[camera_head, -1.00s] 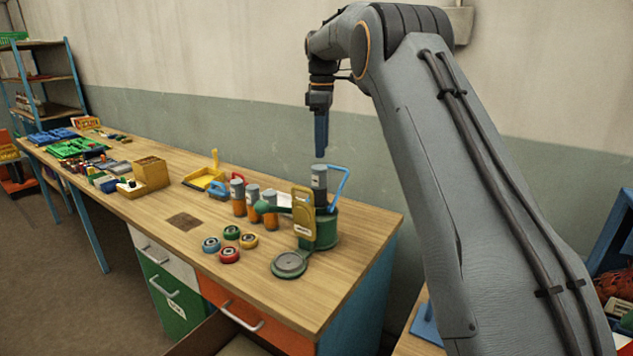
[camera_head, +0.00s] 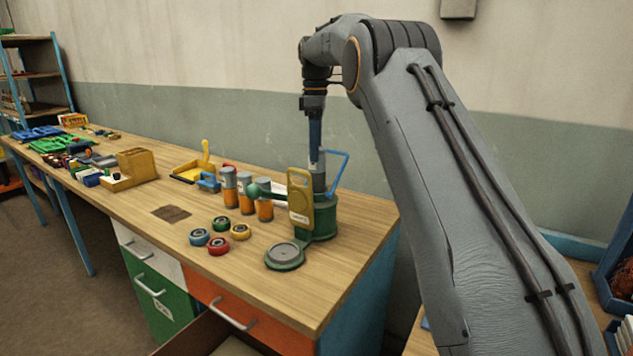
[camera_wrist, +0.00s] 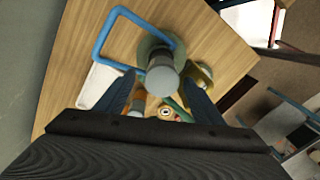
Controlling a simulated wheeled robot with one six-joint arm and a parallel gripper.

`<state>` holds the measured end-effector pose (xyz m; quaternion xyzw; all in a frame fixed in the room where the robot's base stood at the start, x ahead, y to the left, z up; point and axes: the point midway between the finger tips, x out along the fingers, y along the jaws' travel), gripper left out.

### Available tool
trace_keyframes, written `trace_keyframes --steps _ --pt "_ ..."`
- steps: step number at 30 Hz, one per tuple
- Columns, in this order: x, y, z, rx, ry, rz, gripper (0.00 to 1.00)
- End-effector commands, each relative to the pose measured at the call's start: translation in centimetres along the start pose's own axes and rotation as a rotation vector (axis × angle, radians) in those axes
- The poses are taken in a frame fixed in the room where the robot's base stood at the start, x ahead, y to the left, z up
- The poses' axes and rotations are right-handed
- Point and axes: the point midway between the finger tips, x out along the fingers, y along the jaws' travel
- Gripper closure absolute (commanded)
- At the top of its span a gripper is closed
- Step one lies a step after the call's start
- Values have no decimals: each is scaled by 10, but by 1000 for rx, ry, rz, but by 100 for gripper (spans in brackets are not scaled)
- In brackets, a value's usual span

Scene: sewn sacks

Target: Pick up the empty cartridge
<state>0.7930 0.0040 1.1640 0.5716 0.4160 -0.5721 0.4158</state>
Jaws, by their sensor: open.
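A grey cylindrical cartridge (camera_head: 319,177) stands upright in the top of a green machine (camera_head: 321,221) at the near right end of the bench. A yellow plate (camera_head: 300,200) and a blue handle (camera_head: 339,168) are beside it. My gripper (camera_head: 315,160) points straight down at the cartridge's top, its tips at about that height. In the wrist view, the cartridge's round grey top (camera_wrist: 162,78) lies between the two open blue fingers (camera_wrist: 160,85). I cannot tell whether either finger touches it. The machine's body is partly hidden under the cartridge in that view.
Several orange cartridges with grey caps (camera_head: 247,193) stand left of the machine. Several coloured rings (camera_head: 221,223) lie in front of them. A yellow dustpan (camera_head: 193,171) and a yellow-brown box (camera_head: 138,165) sit farther left. The bench's front middle is mostly clear.

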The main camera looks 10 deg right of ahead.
Motion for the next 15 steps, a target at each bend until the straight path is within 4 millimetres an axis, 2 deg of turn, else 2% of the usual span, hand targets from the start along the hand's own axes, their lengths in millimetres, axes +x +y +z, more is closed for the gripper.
trace_keyframes --steps 11,15 --pt "32 -1 0 -1 0 -1 38" --pt "50 -3 3 0 -1 -3 38"
